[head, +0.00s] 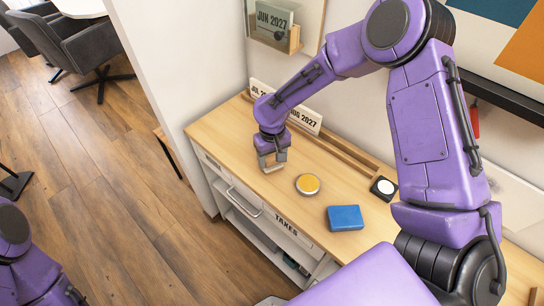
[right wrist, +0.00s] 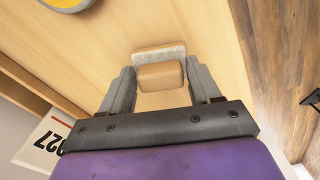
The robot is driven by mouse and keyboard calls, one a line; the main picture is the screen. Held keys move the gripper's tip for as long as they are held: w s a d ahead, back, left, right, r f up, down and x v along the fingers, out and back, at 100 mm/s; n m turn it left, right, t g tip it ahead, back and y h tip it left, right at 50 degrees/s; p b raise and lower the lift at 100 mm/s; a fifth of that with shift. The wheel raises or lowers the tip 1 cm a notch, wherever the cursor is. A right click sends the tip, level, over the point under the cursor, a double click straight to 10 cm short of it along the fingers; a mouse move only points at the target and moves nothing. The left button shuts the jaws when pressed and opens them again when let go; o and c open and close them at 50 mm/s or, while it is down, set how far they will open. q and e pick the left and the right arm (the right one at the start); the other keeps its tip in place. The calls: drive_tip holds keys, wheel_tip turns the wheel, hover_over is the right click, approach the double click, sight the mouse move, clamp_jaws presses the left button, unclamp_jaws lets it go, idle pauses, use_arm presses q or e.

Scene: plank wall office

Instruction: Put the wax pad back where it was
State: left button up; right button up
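A small tan block with a pale, fuzzy pad face (right wrist: 160,76) looks like the wax pad. It is between the two fingers of my right gripper (right wrist: 160,92), which appear to press against its sides. In the head view my right gripper (head: 271,160) points down at the left part of the wooden counter, with the tan block (head: 272,169) low between its fingers. Whether the block touches the counter is hard to tell. My left arm shows only at the lower left edge, and its gripper is out of view.
On the counter (head: 340,173) lie a round tin with yellow contents (head: 308,184), a blue block (head: 345,218) and a black square with a white disc (head: 384,187). Calendar cards (head: 305,118) stand in a rail along the wall. Below is a drawer labelled TAKES (head: 287,226).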

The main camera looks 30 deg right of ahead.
sight(272, 159)
drive_tip(key=shift+o, duration=0.5)
wheel_tip(272, 159, up, 12)
drive_tip(key=shift+r+b, duration=0.15)
drive_tip(key=shift+b, duration=0.3)
